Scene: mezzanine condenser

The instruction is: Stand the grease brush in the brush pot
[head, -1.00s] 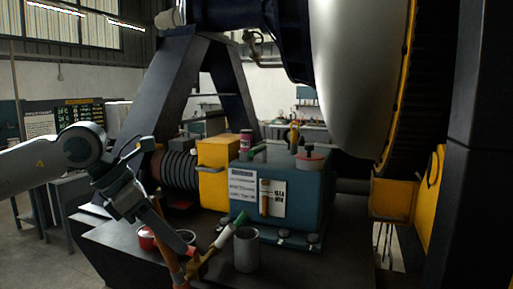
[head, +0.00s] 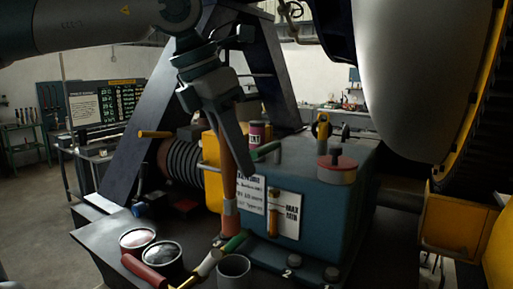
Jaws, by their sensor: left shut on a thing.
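My left gripper (head: 236,150) is shut on the grease brush (head: 228,180), which has an orange-brown handle and a paler band near its lower end. The brush hangs nearly upright, its lower end down. The brush pot (head: 233,275), a plain grey open cylinder, stands at the bottom of the view on the dark bench top. The brush's lower end shows above and slightly left of the pot's rim, apart from it in the picture. How far behind the pot it is, I cannot tell. My right gripper is not in view.
A green-and-white tool (head: 212,260) lies close left of the pot. Two open tins (head: 137,239) and a red-handled tool (head: 144,271) are farther left. A blue-green box (head: 320,215) with a label and a red-topped cap stands behind and right of the pot.

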